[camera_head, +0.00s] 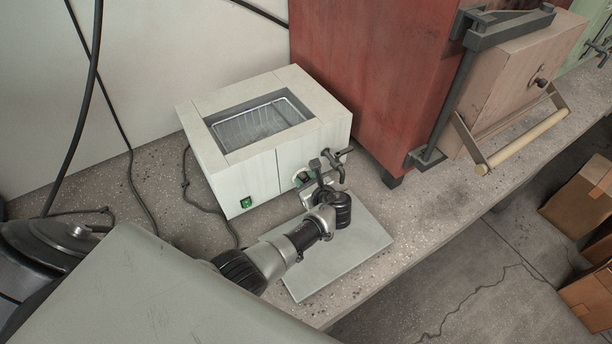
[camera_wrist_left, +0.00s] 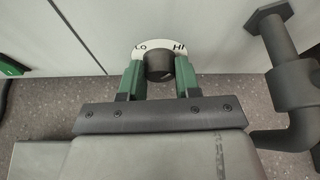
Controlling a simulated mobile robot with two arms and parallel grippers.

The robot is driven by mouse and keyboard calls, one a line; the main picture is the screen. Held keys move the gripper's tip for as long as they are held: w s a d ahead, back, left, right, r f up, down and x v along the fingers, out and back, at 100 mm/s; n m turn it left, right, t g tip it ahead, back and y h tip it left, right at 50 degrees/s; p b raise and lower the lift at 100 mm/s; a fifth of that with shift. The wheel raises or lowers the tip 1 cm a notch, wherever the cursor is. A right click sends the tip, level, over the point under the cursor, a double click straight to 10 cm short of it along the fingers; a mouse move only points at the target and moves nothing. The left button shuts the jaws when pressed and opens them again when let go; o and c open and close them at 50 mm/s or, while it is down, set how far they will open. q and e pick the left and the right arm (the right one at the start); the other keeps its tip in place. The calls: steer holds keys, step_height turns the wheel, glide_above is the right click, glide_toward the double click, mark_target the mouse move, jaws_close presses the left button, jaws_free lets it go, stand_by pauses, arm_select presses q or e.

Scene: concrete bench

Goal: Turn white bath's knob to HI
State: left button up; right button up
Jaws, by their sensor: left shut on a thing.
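The white bath (camera_head: 247,185) stands on the concrete bench, with a wire basket (camera_head: 262,122) in its open top and a green switch (camera_head: 246,203) on its front. Its dark round knob (camera_wrist_left: 160,65) shows in the left wrist view, in front of a white dial marked LO on the left and HI on the right. My left gripper (camera_head: 303,181) reaches the bath's front, and its green fingers (camera_wrist_left: 160,77) are shut on the knob from both sides. The knob's pointer cannot be made out. In the head view the gripper mostly hides the knob. My right gripper is out of view.
A metal tap (camera_head: 338,162) sticks out just right of the knob, also in the left wrist view (camera_wrist_left: 290,80). A pale flat board (camera_head: 350,258) lies under my left arm. A large red furnace (camera_head: 350,75) stands right of the bath. A cable runs along the bath's left side.

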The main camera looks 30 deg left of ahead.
arm_select(q)
steer(key=shift+m+g, duration=0.3)
steer(key=shift+m, duration=0.1)
steer(key=shift+y+p, duration=0.3)
steer(key=shift+p, duration=0.05)
steer(key=o, duration=0.9)
steer(key=shift+o, duration=0.2)
steer(key=shift+d, duration=0.1)
steer(key=v, duration=1)
steer(key=shift+s+d+r+p, duration=0.1)
steer(key=shift+d+r+p, duration=0.2)
steer(key=shift+p, duration=0.1)
steer(key=shift+f, duration=0.1)
